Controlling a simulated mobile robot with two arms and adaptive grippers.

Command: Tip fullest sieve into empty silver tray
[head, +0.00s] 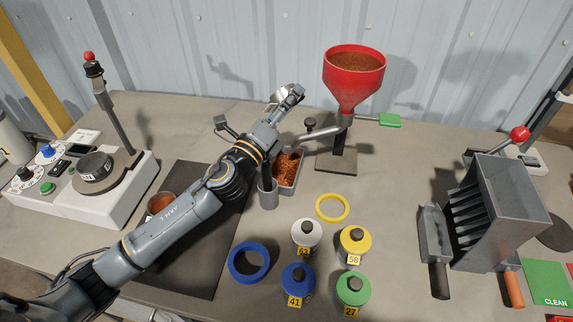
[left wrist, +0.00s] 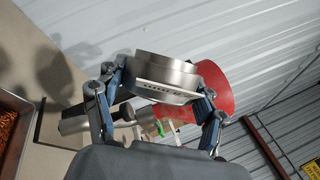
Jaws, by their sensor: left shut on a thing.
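My left gripper (head: 290,95) is raised above the back of the table and shut on a round silver sieve (left wrist: 165,75). In the left wrist view the sieve sits between the two fingers (left wrist: 160,100), with its side wall facing the camera. In the head view only a small silver part of the sieve (head: 279,92) shows beside the gripper, and its inside is hidden. A silver tray (head: 297,178) holding orange-brown granules (head: 286,165) lies below and in front of the gripper, partly covered by my arm. Its edge also shows in the left wrist view (left wrist: 27,108).
A red funnel (head: 352,85) with brown material stands behind right of the tray. Several lidded jars, a yellow ring (head: 332,208) and a blue ring (head: 249,262) lie in front. A grey slotted riffle box (head: 492,212) stands right, a white machine (head: 85,180) left.

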